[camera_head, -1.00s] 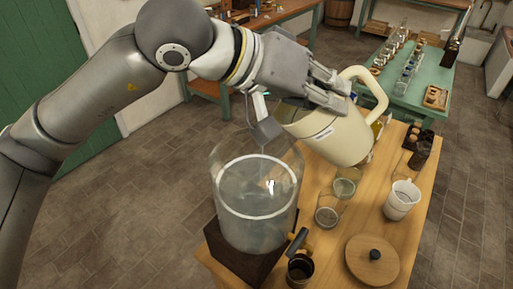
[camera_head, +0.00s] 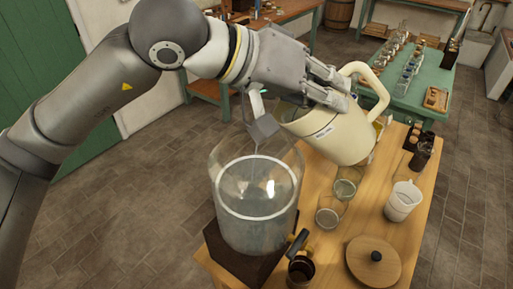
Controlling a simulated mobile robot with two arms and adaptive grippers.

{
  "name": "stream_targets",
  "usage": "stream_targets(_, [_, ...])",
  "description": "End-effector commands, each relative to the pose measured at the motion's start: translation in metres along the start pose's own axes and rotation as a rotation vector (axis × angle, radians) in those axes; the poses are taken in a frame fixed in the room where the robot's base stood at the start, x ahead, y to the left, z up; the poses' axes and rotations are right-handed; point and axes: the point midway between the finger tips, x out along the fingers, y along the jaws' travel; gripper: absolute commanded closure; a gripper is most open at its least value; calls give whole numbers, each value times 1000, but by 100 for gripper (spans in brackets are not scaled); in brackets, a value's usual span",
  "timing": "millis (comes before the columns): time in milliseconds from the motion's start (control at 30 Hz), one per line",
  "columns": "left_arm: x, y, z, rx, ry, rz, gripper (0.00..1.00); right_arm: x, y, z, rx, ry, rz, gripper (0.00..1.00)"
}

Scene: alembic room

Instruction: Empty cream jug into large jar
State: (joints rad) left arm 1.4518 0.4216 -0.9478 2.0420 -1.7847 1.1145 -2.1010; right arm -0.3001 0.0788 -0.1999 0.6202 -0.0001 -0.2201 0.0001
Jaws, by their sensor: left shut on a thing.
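The cream jug (camera_head: 345,136) is tilted to the left, its mouth toward the large jar. My left gripper (camera_head: 335,92) is shut on the cream jug near its rim and holds it above the table. The large glass jar (camera_head: 256,215) stands upright on a dark square base (camera_head: 222,245) at the table's left end. A thin stream runs down from near the jug's mouth into the jar. Clear liquid shows inside the jar below a pale ring. The inside of the jug is mostly hidden. My right gripper is not in view.
The wooden table (camera_head: 330,255) also bears a round wooden lid (camera_head: 373,262), a white cup (camera_head: 402,201), small glass jars (camera_head: 328,217), a dark handled pot (camera_head: 301,270) and dark bottles (camera_head: 421,153). A green table (camera_head: 400,90) with glassware stands behind.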

Motion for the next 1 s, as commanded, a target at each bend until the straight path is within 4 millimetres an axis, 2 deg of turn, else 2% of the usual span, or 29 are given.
stream_targets(1000, [-4,1,-3,-5,21,24,100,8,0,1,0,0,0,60])
